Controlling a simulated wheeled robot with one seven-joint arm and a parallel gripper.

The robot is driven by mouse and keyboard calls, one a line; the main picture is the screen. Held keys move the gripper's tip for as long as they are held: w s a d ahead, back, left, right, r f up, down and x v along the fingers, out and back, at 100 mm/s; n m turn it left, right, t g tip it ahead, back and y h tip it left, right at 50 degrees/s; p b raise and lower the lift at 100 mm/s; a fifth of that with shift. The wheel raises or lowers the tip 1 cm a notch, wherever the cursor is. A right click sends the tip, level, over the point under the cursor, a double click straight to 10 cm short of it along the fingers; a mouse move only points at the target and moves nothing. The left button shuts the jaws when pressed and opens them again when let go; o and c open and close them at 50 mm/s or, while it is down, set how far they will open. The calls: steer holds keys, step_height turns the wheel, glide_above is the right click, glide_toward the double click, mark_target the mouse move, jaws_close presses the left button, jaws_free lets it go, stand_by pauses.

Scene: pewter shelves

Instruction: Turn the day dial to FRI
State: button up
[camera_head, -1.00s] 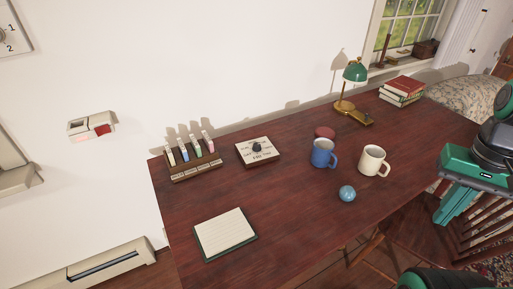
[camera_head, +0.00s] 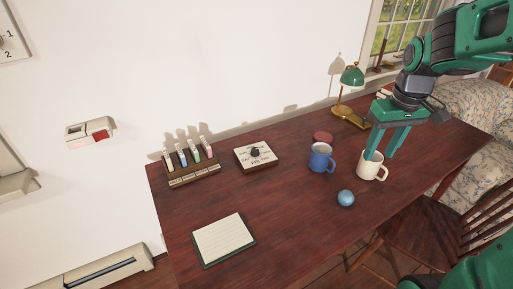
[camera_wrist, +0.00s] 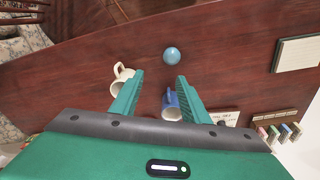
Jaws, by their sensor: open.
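The day dial (camera_head: 255,153) is a dark knob on a white-faced square box (camera_head: 266,161) with lettering around it, on the desk's back left. The lettering is too small to read, so I cannot tell which day the knob points to. My gripper (camera_head: 380,157) is open and empty, fingers pointing down, over the cream mug at the right, well apart from the dial. In the wrist view my gripper (camera_wrist: 158,82) shows both fingers spread.
A blue mug (camera_head: 320,158), the cream mug (camera_head: 368,167) and a blue ball (camera_head: 346,198) stand between my gripper and the desk's middle. A rack (camera_head: 193,178) with several coloured pieces is left of the dial. A notepad (camera_head: 223,239) lies in front. A lamp (camera_head: 351,77) stands behind.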

steer(key=w+a+f+n+y, duration=0.1)
steer(key=w+a+n, duration=0.1)
steer(key=w+a, duration=0.35)
steer(key=w+a+f+n, duration=0.2)
steer(key=w+a+n, duration=0.1)
steer(key=w+a, duration=0.3)
steer(key=n+t+y, duration=0.1)
steer(key=n+y, duration=0.2)
steer(key=n, duration=0.2)
glide_toward(255, 149)
steer(key=x, duration=0.8)
steer(key=shift+w+f, duration=0.1)
steer(key=shift+w, duration=0.05)
jaws_close()
